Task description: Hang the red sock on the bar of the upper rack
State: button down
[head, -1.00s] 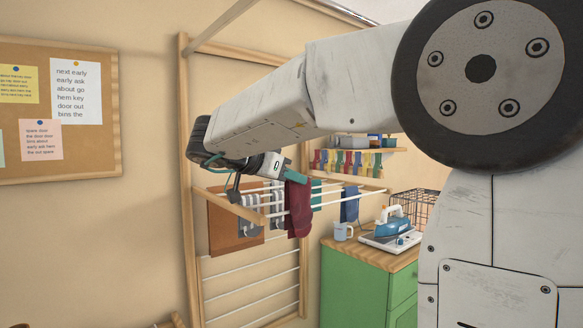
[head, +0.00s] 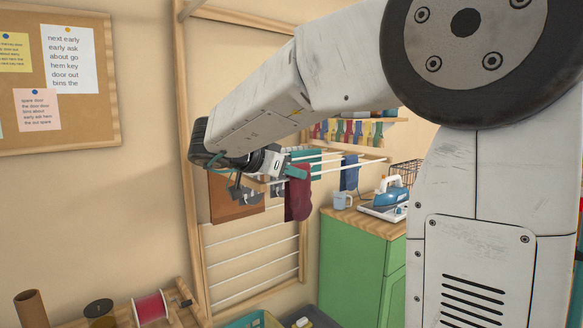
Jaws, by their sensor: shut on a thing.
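The sock hangs down from the fingers. The upper rack, with white bars (head: 345,163) and a wooden frame, folds out from the wall behind and around the gripper. My wrist hides part of its left side. I cannot tell whether the sock touches or crosses a bar.
A blue sock (head: 349,173) hangs on the rack to the right, with teal cloth (head: 312,157) behind. A green cabinet (head: 350,262) holds a mug (head: 343,201) and an iron (head: 391,192). A spool (head: 151,307) and crates stand below.

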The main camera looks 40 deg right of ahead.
jog(key=c, duration=1.1)
grip_release()
jog(key=shift+c, duration=0.2)
jog(key=shift+a, duration=0.1)
